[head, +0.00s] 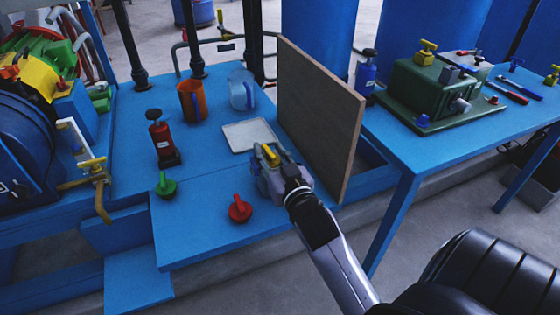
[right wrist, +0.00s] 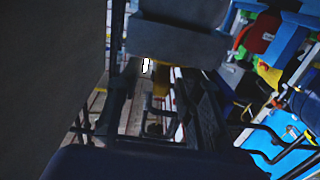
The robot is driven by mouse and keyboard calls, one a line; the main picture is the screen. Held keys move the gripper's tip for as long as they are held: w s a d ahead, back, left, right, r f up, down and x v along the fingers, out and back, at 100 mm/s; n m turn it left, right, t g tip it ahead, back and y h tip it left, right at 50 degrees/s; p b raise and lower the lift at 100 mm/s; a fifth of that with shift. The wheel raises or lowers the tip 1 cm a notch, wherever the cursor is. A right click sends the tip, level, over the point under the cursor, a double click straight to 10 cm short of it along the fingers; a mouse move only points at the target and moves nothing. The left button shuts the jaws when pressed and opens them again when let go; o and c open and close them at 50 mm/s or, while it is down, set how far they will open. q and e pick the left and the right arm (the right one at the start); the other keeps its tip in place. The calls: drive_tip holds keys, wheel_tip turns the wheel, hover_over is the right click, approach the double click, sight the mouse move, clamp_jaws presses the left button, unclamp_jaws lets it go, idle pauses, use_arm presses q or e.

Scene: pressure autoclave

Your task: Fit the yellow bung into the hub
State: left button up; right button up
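The yellow bung (head: 270,153) shows as a small yellow handle between the fingers of my right gripper (head: 268,166). This gripper looks shut on it, beside the upright board; its height over the blue table is hard to tell. In the right wrist view a bit of yellow (right wrist: 163,94) shows between the dark fingers, mostly hidden. A green bung (head: 166,185) and a red bung (head: 239,208) stand on the table to the left of the gripper. I cannot make out the hub for certain. My left gripper is not in view.
An upright brown board (head: 318,118) stands close right of my right gripper. A white tray (head: 249,135), an orange jug (head: 191,101), a clear jug (head: 241,90) and a red bottle (head: 161,138) stand behind. Blue machinery (head: 35,150) is at left, a green machine (head: 433,88) at right.

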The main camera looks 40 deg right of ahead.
drive_tip(key=v, duration=1.1)
drive_tip(key=shift+a, duration=0.1)
